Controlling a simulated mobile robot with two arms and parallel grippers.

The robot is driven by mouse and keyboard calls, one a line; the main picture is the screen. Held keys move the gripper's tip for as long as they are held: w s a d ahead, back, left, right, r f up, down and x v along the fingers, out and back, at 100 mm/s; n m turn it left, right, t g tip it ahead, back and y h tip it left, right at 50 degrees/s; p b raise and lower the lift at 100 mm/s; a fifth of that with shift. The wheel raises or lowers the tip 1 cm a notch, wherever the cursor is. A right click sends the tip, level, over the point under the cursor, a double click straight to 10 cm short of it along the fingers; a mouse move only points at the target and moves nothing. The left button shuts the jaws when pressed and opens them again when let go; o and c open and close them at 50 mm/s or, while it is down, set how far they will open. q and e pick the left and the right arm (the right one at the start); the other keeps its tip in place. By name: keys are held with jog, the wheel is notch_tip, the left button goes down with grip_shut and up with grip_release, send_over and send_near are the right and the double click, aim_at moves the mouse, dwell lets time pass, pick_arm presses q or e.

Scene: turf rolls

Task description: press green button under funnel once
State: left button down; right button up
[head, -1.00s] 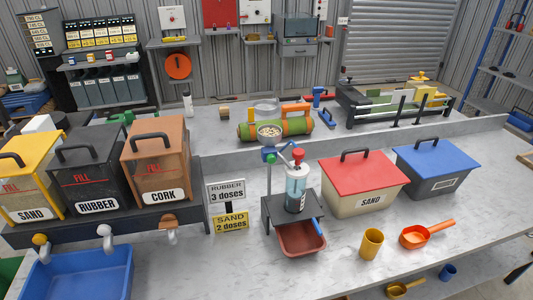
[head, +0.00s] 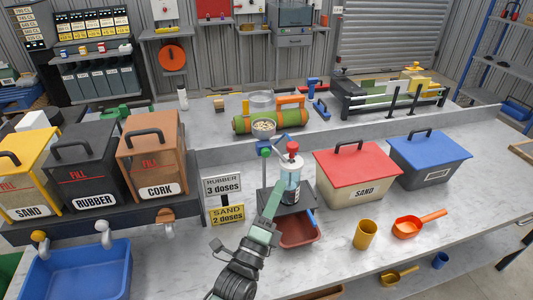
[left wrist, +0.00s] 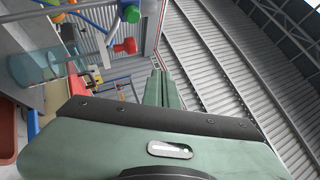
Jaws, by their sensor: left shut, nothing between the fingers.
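In the left wrist view a round green button (left wrist: 131,13) shows at the top edge, beside a red knob (left wrist: 124,47). The red knob also tops the clear cylinder (head: 291,170) in the head view. My left gripper (head: 279,185) is shut and empty, pointing up in front of the cylinder and below the funnel. Its closed fingers (left wrist: 162,88) appear apart from the button. My right gripper is out of view.
A red tray (head: 298,232) lies under the black stand. Sand, rubber and cork bins (head: 150,152) stand at left, with a dose sign (head: 226,214) beside them. A red-lidded sand box (head: 358,178), yellow cup (head: 365,234) and orange scoop (head: 408,229) are at right.

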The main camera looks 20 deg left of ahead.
aim_at(266, 153)
pick_arm(q)
jog(key=shift+r, duration=0.25)
jog(key=w+a+b, duration=0.2)
jog(key=w+a, duration=0.3)
jog(key=w, duration=0.2)
jog(key=shift+b, duration=0.4)
jog(key=shift+w, duration=0.2)
dwell(1.9)
jog(key=shift+w+a, duration=0.25)
